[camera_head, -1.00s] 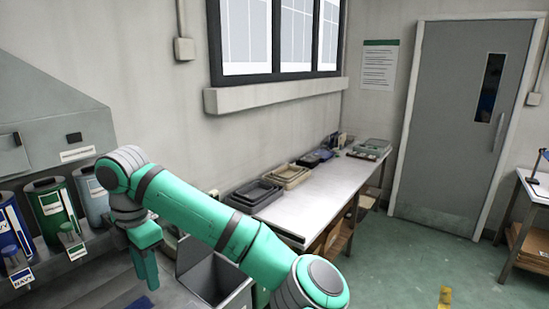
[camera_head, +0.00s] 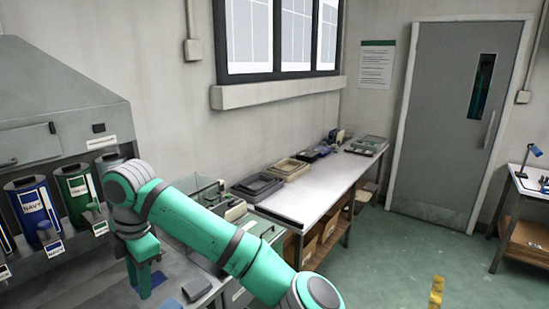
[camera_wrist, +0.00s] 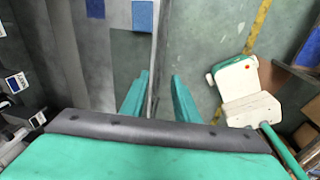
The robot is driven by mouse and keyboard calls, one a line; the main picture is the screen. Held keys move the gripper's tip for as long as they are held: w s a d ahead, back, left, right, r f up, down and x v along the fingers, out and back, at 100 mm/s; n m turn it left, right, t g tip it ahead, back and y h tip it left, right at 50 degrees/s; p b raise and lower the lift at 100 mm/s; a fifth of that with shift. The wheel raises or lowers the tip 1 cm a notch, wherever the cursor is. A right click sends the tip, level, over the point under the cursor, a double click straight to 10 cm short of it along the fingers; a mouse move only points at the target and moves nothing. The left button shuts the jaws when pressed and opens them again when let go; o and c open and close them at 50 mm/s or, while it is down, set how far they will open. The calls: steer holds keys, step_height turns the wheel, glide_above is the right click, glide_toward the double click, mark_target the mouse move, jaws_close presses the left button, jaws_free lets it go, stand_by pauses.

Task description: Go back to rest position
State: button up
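My gripper (camera_head: 146,278) hangs down at the end of my green arm in the head view, over the grey worktop (camera_head: 100,280) at lower left. In the wrist view my gripper (camera_wrist: 160,82) has its two green fingers apart, with nothing between them and only surfaces below. The fingers point down past the edge between grey panels and the green floor (camera_wrist: 195,50). In the head view my forearm hides part of the area behind it.
A blue canister (camera_head: 36,208) marked NAVY and a green canister (camera_head: 77,192) stand at left under a grey hood. A white bench (camera_head: 318,192) with several trays (camera_head: 257,187) runs along the wall. Open floor (camera_head: 400,265) lies at right, before a grey door (camera_head: 454,125).

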steer(key=s+a+f+m+t+y, duration=0.25)
steer(key=a+f+m+y, duration=0.55)
steer(key=a+f+y, duration=0.4)
steer(key=s+d+f+m+t+h, duration=0.2)
steer(key=d+f+m+t, duration=0.65)
steer(key=f+m, duration=0.35)
steer(key=s+d+f+m+t+h, duration=0.2)
steer(key=s+d+f+m+h, duration=0.25)
steer(key=s+d, duration=0.5)
steer(key=s+d+f+m+t+h, duration=0.2)
steer(key=s+d+f+m+h, duration=0.3)
steer(key=d, duration=0.7)
steer(key=s+d+r+h, duration=0.1)
steer(key=s+d+r, duration=0.1)
steer(key=s+d, duration=0.4)
steer(key=s+d+r+n+h, duration=0.1)
steer(key=s+d+r, duration=0.2)
steer(key=s, duration=0.9)
steer(key=d, duration=0.3)
steer(key=shift+d+r, duration=0.25)
steer(key=shift+r, duration=0.1)
